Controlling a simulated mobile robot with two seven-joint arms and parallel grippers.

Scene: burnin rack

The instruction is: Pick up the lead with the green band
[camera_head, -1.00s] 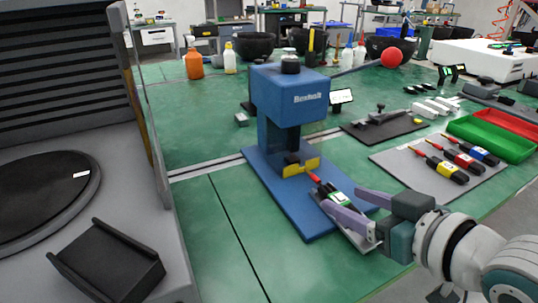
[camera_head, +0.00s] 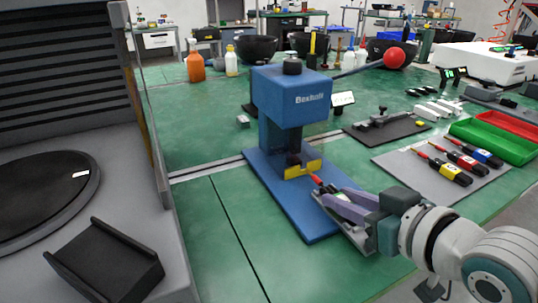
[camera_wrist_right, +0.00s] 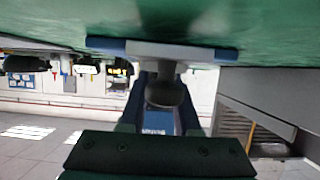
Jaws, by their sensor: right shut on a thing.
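The lead with the green band (camera_head: 326,188) lies at the front of the blue press (camera_head: 292,95), its red tip pointing back left towards the yellow block. My right gripper (camera_head: 346,205) is shut on it; the purple fingers hide most of its body and the green band. A grey holder (camera_head: 345,228) sits under the lead and fingers. In the right wrist view, the fingers (camera_wrist_right: 166,105) flank a dark rounded end, with the grey holder above it in the picture. I cannot tell whether the lead still touches the holder. My left gripper is out of view.
Leads with yellow, red and blue bands (camera_head: 458,160) lie on a grey mat (camera_head: 402,165) at right. Green (camera_head: 492,138) and red (camera_head: 510,122) bins stand behind them. The press lever ends in a red ball (camera_head: 394,58).

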